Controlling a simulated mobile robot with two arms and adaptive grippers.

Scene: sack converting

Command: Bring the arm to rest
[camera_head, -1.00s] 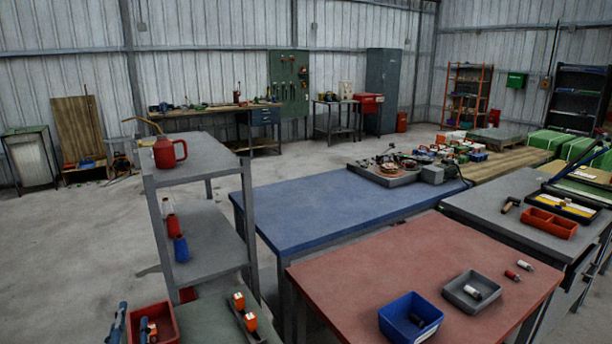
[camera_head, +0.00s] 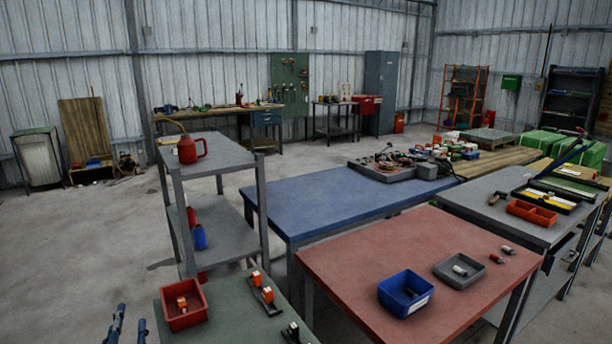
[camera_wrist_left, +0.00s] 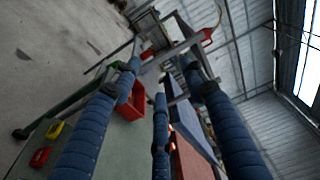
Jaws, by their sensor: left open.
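My left gripper (camera_head: 130,322) shows only by its blue, dark-banded finger ends at the bottom left edge of the head view. It is open, with nothing between its fingers. It is left of the green-topped table (camera_head: 228,312) and a red bin (camera_head: 184,308) on it. In the left wrist view the long blue fingers (camera_wrist_left: 160,90) are spread apart, and the red bin (camera_wrist_left: 131,105) shows between and beyond them. How far the fingers are from the table edge is hard to tell. My right gripper is in neither view.
A grey shelf unit (camera_head: 222,212) with a red can (camera_head: 189,149) on top stands behind the green table. A red-topped table (camera_head: 385,252) holds a blue bin (camera_head: 405,293) and a grey tray (camera_head: 459,268). A blue-topped table (camera_head: 320,205) is behind.

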